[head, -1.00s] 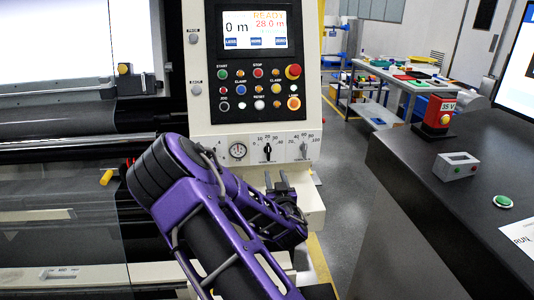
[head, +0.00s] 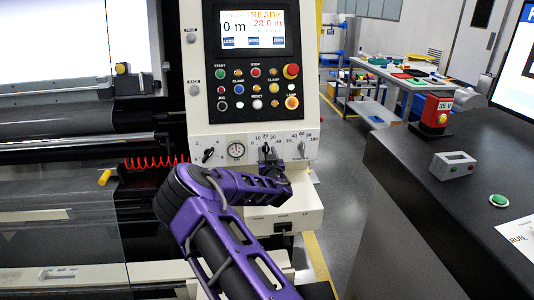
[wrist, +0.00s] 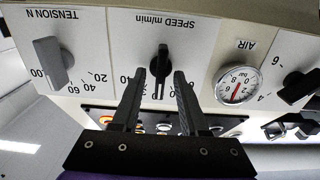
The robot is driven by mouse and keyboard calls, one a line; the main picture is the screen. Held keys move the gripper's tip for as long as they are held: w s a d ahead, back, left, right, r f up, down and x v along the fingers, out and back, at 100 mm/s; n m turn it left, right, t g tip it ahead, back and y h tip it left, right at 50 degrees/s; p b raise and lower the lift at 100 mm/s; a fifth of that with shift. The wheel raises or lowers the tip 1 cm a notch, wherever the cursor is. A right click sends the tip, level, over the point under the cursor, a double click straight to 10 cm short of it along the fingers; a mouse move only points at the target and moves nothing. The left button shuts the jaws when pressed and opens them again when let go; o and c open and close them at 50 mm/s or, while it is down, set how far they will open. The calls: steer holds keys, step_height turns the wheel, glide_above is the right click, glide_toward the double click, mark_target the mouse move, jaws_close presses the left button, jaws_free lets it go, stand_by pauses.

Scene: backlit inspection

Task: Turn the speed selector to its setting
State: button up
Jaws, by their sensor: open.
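The speed selector is a black bar knob on the pale panel, under the label SPEED m/min in the wrist view (wrist: 160,62). That view is upside down. The knob's bar stands roughly upright there, and the fingers partly hide its scale. My gripper (wrist: 159,76) is open, with one finger on each side of the knob and a visible gap to each. I cannot tell how far the fingertips reach along it.
The grey tension knob (wrist: 50,58) and the air gauge (wrist: 237,86) sit on either side of the selector. Another black knob (wrist: 299,88) is beyond the gauge. The button panel (head: 257,88) and screen (head: 252,30) are above. A dark desk (head: 440,220) stands right.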

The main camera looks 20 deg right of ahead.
jaws_close()
steer(key=shift+f+b, duration=0.1)
steer(key=shift+b, duration=0.55)
steer(key=n+b, duration=0.2)
steer(key=b, duration=0.1)
steer(key=shift+f, duration=0.1)
steer(key=n+b, duration=0.1)
steer(key=b, duration=0.1)
steer(key=n+b, duration=0.2)
steer(key=shift+a+n, duration=0.2)
steer(key=shift+n, duration=0.1)
steer(key=n+b, duration=0.1)
steer(key=n, duration=0.1)
steer(key=shift+w+n+b, duration=0.1)
steer(key=shift+n+b, duration=0.2)
steer(key=shift+b, duration=0.1)
steer(key=shift+n, duration=1.8)
